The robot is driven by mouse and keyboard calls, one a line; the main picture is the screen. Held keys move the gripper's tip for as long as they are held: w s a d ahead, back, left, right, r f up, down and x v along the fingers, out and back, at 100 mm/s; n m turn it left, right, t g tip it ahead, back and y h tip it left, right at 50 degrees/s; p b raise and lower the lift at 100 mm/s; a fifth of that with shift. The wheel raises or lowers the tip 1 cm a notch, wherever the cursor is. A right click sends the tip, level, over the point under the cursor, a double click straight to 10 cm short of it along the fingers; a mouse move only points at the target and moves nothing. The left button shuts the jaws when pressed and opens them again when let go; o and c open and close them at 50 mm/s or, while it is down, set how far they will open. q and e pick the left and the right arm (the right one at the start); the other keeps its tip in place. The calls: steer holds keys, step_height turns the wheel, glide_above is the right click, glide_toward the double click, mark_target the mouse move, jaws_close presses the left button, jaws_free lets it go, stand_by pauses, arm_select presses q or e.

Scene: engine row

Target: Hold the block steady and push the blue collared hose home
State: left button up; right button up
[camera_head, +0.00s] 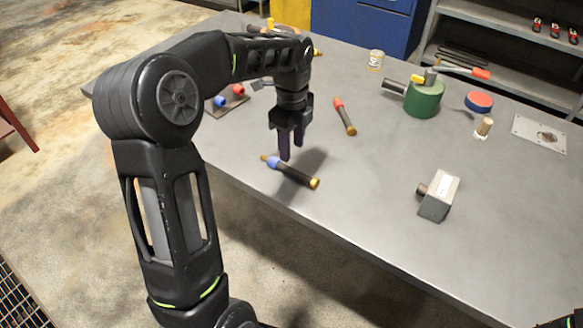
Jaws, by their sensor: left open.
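The blue collared hose (296,174) lies on the table near its front edge. It is a dark hose with a blue collar near its left end and a yellow-brown tip at its right end. My left gripper (290,150) points down just above and behind the blue collar, open and empty. I cannot tell if its fingertips touch the hose. The block (440,196), grey with a pale label on top and a dark round stub on its left side, sits to the right, apart from the gripper.
A green cylinder (424,99) with a side stub, a red-and-blue disc (479,102), a wooden peg (484,127) and a metal plate (539,134) stand farther back. The table (370,200) is clear between hose and block.

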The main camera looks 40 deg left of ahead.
mark_target(292, 169)
arm_select(q)
steer(key=shift+f, duration=1.4)
steer(key=shift+s+f+p, duration=0.1)
steer(key=shift+f+p, duration=0.7)
steer(key=shift+f, duration=1.8)
jaws_close()
